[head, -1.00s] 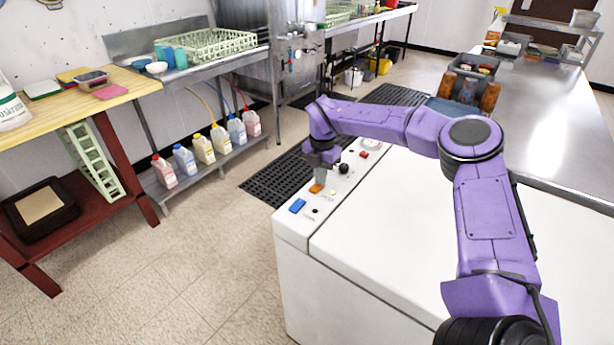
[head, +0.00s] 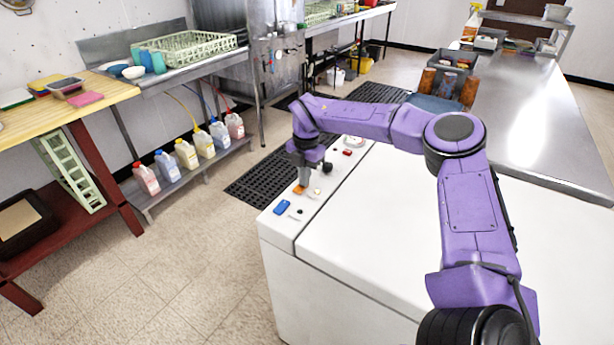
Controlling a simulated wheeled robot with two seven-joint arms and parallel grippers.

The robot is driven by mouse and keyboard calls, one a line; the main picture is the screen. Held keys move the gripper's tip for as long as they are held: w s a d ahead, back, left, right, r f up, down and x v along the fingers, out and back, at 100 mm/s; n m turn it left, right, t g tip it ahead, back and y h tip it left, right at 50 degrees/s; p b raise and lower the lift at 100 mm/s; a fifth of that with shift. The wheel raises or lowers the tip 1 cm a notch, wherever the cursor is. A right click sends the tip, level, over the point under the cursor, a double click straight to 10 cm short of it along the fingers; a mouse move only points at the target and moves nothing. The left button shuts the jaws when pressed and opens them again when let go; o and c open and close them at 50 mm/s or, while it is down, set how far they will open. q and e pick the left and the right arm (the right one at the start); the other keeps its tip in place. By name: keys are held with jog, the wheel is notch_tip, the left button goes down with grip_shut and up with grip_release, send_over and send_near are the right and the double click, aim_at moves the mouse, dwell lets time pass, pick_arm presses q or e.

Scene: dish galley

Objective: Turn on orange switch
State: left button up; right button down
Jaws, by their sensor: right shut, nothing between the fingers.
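The orange switch (head: 299,190) is on the control strip along the left edge of the white machine (head: 350,230). My right gripper (head: 304,182) points down at the switch, with its closed fingertips at or just above it. Its fingers are shut with nothing between them. The fingertips partly cover the switch, so I cannot tell clearly whether they touch it or which way it is tipped. My left gripper is not in the picture.
On the same strip are a blue switch (head: 281,207), a black knob (head: 327,168) and a red switch (head: 347,152). A black floor mat (head: 262,180) lies behind the machine. Colored jugs (head: 186,153) stand on a low shelf. The machine's top is bare beside my arm.

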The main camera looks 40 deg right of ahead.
jog(key=r, duration=0.1)
jog(key=r+p, duration=0.2)
jog(key=shift+w+a+r, duration=0.1)
jog(key=shift+a, duration=0.15)
notch_tip(320, 180, up, 11)
jog(key=d+b, duration=0.1)
jog(key=shift+d, duration=0.2)
